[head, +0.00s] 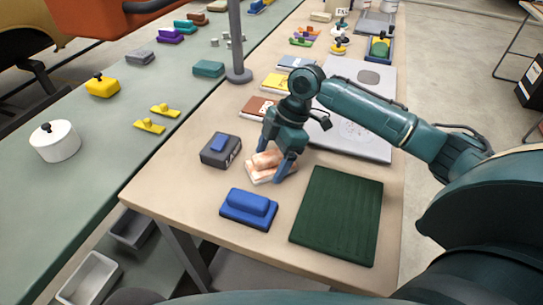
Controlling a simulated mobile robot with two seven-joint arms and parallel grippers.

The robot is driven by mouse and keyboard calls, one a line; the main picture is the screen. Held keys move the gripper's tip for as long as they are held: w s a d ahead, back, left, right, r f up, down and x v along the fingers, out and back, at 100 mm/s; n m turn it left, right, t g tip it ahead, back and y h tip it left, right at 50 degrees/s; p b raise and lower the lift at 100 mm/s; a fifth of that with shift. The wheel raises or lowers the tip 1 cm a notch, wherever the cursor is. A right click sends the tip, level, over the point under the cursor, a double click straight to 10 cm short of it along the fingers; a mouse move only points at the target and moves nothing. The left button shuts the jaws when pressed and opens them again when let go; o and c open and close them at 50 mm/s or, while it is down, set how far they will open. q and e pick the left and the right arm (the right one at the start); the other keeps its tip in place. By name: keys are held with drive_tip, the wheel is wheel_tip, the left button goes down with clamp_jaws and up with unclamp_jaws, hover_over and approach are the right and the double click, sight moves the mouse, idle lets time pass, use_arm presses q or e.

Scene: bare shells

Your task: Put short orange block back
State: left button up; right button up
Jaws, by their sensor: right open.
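A short, pale orange block (266,159) lies on a light pinkish base (262,178) on the beige table. My right gripper (273,163) is low over it from the far right. Its two fingers are apart, one on each side of the block. Whether they touch the block cannot be told. The gripper hides part of the block and base. My left gripper is not in view.
A dark grey block with a blue top (220,147) is left of the orange block. A blue block on a blue tray (248,208) is in front, with a dark green ribbed mat (337,215) to the right. A grey pole (235,45) stands behind.

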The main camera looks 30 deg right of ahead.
drive_tip(key=v, duration=1.2)
drive_tip(key=shift+r+p, duration=0.2)
drive_tip(key=shift+p, duration=0.1)
